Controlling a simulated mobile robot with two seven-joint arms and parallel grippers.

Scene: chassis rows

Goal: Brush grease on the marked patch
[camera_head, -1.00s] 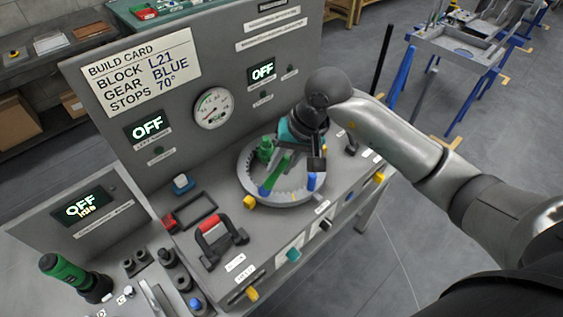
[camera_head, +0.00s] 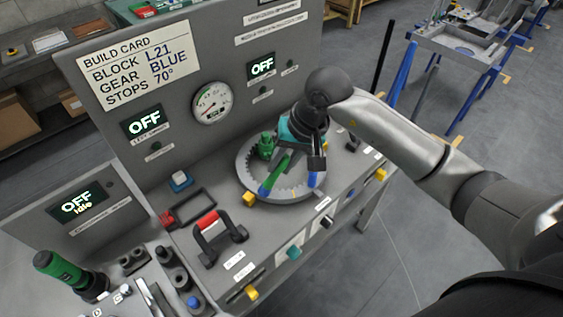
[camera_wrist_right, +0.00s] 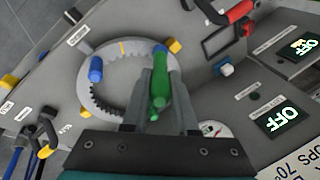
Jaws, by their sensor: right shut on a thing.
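My right gripper (camera_head: 300,150) reaches down over a grey toothed ring (camera_head: 250,187) on the bench; the ring also shows in the right wrist view (camera_wrist_right: 93,102). The gripper is shut on a green handle (camera_head: 277,172), which I take for the brush; it stands between the fingers in the wrist view (camera_wrist_right: 160,88). The bristles cannot be made out. My left gripper is out of view.
A green object (camera_head: 265,147) stands at the ring's back left. Yellow blocks (camera_head: 249,199) sit by the ring. A red-handled black part (camera_head: 210,222) and an empty black frame (camera_head: 193,205) lie left of it. The upright panel with the gauge (camera_head: 212,103) rises behind.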

